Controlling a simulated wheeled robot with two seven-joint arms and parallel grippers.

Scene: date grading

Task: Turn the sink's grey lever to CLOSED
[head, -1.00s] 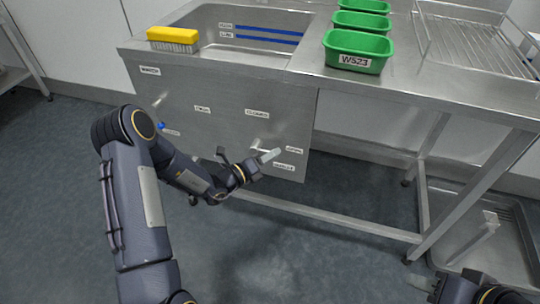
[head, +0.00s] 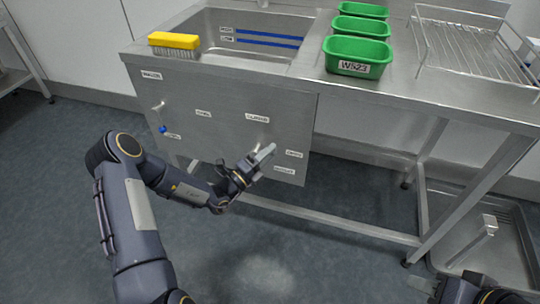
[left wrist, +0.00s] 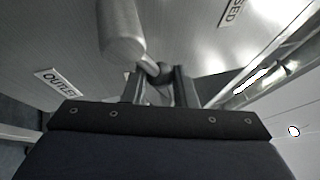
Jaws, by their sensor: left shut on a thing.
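The sink's grey lever (left wrist: 122,35) shows large in the left wrist view, its thick round handle standing above the fingers. My left gripper (head: 262,158) is at the lever on the sink's front panel (head: 225,145) in the head view. Its two fingers, also in the left wrist view (left wrist: 160,88), are shut on the lever. The lever slants up and right, between the CLOSED label (head: 257,118) above and the label at its right (head: 294,154). Fingers and wrist hide much of it. My right gripper (head: 424,285) is partly in view at bottom right; its opening is unclear.
A second handle with a blue knob (head: 163,129) is on the panel's left. Above are a yellow brush (head: 174,41), several green bins (head: 357,56) and a wire rack (head: 475,48). A metal tray (head: 510,255) lies low at right. The floor before the panel is clear.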

